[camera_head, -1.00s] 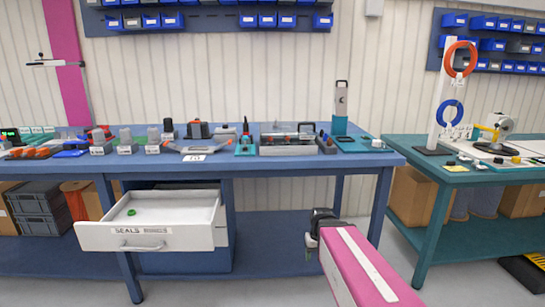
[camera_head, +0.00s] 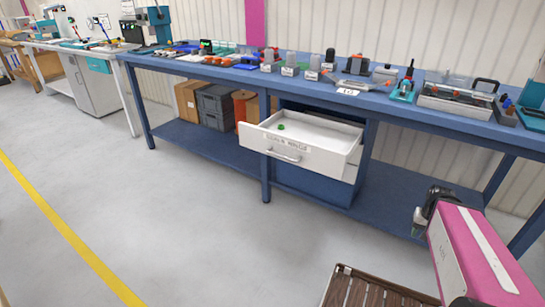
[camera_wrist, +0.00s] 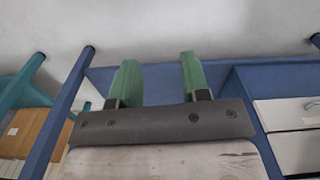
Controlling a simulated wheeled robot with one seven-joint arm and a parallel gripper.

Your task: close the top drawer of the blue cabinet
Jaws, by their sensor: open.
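The blue cabinet (camera_head: 315,183) stands under the long blue workbench. Its white top drawer (camera_head: 318,156) is pulled well out, with a grey bar handle (camera_head: 284,155) and a label on its front. A small green ring (camera_head: 281,127) lies inside the drawer. In the wrist view, white drawer fronts (camera_wrist: 295,152) show at the right edge, partly cut off. My gripper (camera_head: 418,226) is to the right of the open drawer in the head view, apart from it. In the wrist view its two green fingers (camera_wrist: 158,78) are spread with nothing between them.
The workbench (camera_head: 225,75) carries several tools and fittings. Its legs and low blue shelf (camera_head: 215,145) flank the cabinet. Grey crates (camera_head: 214,108) and a cardboard box (camera_head: 190,100) sit left on the shelf. A brown slatted surface (camera_head: 365,292) is at the bottom. Floor before the drawer is clear.

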